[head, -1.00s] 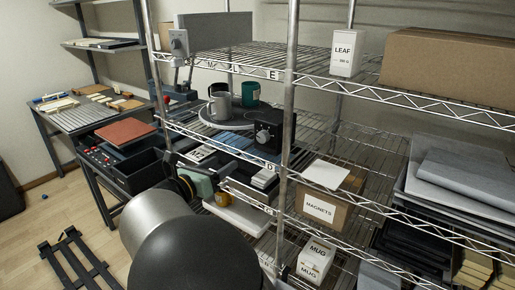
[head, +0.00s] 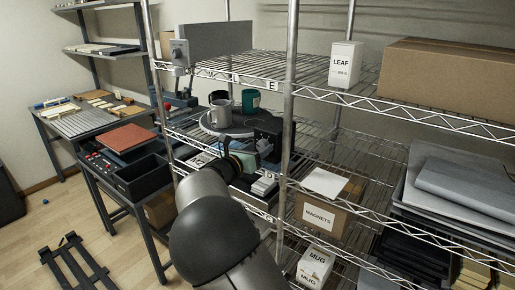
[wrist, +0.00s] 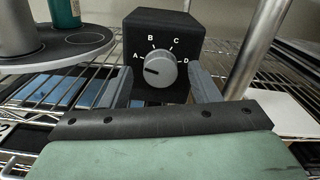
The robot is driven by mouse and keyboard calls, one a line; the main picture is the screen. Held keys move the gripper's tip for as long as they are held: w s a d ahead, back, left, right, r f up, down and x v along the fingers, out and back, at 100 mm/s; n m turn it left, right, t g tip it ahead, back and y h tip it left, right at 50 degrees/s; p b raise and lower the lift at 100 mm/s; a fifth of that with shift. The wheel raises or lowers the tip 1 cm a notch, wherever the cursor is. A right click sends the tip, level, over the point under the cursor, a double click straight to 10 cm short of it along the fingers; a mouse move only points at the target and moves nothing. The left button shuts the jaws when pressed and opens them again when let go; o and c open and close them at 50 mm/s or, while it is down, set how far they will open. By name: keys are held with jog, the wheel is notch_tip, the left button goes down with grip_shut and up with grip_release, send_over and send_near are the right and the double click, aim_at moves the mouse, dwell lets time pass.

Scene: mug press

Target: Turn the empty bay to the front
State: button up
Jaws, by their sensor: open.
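The black control box (head: 268,127) stands on the middle shelf at the turntable's right. In the wrist view its grey round knob (wrist: 160,69) faces me, with marks A, B, C and D; its dark pointer line points left, near A. My gripper (wrist: 161,82) is open, one finger on each side of the knob; contact is unclear. In the head view my gripper (head: 250,148) is partly hidden by my arm. The round grey turntable (head: 235,131) bears a grey mug (head: 220,113), a dark mug (head: 218,96) and a teal mug (head: 251,100). A bare ringed spot shows on its right side in the wrist view.
A shelf post (wrist: 251,45) stands just right of the box. A wire shelf with a LEAF carton (head: 345,65) is above. A MAGNETS box (head: 322,214) and MUG cartons (head: 314,265) sit lower right. A workbench (head: 75,122) is at left.

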jog(key=shift+w+d, duration=0.1)
jog(key=shift+w, duration=0.1)
jog(key=c, duration=1)
